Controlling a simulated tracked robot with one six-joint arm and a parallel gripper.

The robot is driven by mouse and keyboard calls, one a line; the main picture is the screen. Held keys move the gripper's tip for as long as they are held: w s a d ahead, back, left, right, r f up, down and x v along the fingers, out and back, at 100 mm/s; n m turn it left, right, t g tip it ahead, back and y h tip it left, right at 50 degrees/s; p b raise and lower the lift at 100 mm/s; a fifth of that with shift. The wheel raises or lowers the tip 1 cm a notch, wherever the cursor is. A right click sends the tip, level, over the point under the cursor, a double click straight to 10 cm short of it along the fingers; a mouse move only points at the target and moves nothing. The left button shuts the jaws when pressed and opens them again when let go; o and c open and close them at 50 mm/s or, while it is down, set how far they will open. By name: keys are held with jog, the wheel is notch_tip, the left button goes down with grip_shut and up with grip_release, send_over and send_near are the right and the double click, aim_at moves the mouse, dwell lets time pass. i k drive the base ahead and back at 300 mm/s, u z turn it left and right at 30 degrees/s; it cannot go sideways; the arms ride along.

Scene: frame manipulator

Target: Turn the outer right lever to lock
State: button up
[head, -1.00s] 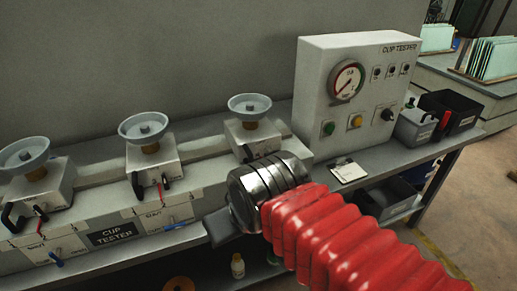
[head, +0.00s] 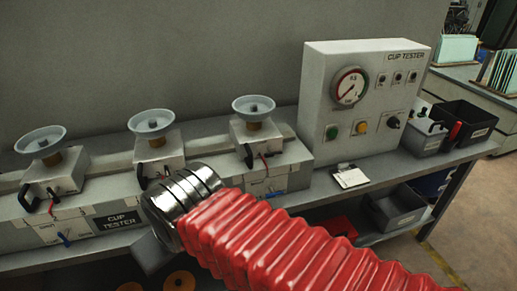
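Three cup stations stand in a row on the bench, each a pale box with a grey cup on top. The right station (head: 262,143) has a black lever (head: 248,156) at its left front and a small red lever (head: 265,161) beside it. A blue lever (head: 273,195) sits lower on the panel beneath. My gripper (head: 150,254) is a dark grey shape past the metal wrist, below the middle station and left of the right station's levers, apart from them in the picture. Its fingertips are not clear, and my wrist covers the middle station's lower panel.
The cup tester cabinet (head: 328,100) with gauge, buttons and knob stands to the right. A white card (head: 350,178) lies before it. Black bins (head: 465,125) are at the bench's right end. The left station (head: 55,178) is uncovered. Shelves with bins lie below the bench.

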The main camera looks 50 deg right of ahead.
aim_at(270, 153)
jog(key=u, duration=0.95)
jog(key=k, duration=1.3)
jog(key=z, duration=0.8)
jog(key=i, duration=1)
jog(key=z, duration=0.05)
